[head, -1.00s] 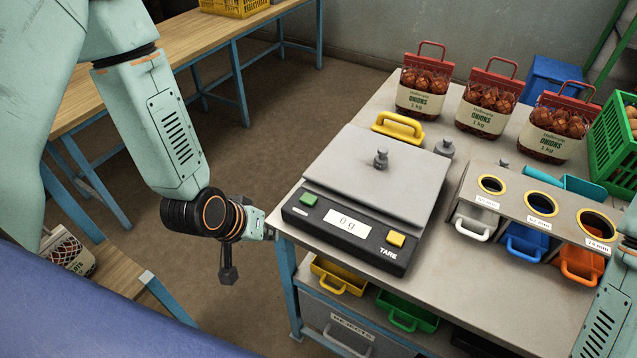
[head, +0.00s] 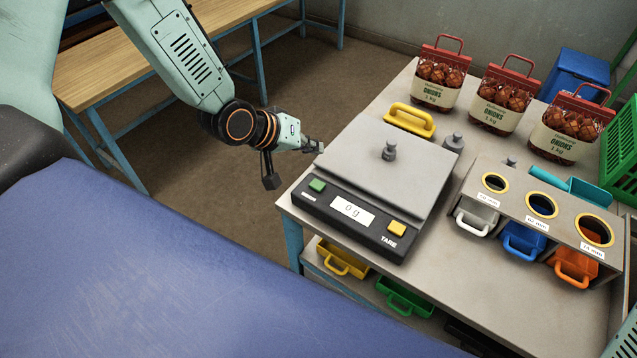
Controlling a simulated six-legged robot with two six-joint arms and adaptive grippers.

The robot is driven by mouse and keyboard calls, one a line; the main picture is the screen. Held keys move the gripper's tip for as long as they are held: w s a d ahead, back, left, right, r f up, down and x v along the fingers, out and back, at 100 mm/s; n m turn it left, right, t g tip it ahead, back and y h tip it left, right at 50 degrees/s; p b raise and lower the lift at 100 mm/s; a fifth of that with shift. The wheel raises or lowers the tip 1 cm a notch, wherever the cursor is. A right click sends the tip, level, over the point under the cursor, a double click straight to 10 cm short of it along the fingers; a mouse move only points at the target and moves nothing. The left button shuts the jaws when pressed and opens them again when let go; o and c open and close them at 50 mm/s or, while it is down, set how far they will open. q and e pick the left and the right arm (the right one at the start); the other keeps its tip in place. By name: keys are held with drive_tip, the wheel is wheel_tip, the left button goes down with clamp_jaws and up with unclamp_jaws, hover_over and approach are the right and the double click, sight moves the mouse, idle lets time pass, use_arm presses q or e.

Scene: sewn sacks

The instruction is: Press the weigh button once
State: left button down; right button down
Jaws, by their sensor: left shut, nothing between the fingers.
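The scale (head: 388,178) stands on the grey table, with a small grey weight (head: 389,150) on its plate. Its dark front panel has a green button (head: 317,185) at the left, with a label too small to read. A display (head: 352,212) reads 0 g, and a yellow button (head: 397,228) is marked TARE. My left gripper (head: 318,147) is shut and empty. Its tip is by the scale's left edge, above the green button in the picture and apart from it. My right gripper is out of view; only a bit of that arm shows at the lower right.
A yellow handle (head: 409,120) and another grey weight (head: 454,142) are behind the scale. Several onion sacks (head: 441,77) stand at the back. A sizing stand (head: 540,207) with ringed holes and coloured scoops is to the right. Yellow (head: 342,259) and green (head: 404,297) bins sit below.

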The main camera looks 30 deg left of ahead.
use_arm(q)
drive_tip(key=b, duration=0.7)
hover_over(315, 185)
wheel_tip(315, 185, down, 8)
drive_tip(key=shift+s+f, duration=0.1)
drive_tip(key=shift+s, duration=0.05)
drive_tip(key=shift+f+b, duration=0.4)
drive_tip(key=shift+f, duration=0.1)
drive_tip(key=shift+r, duration=0.1)
drive_tip(key=shift+s+a+r, duration=0.1)
drive_tip(key=shift+w, duration=0.2)
drive_tip(key=shift+s, duration=0.2)
drive_tip(key=shift+w, duration=0.2)
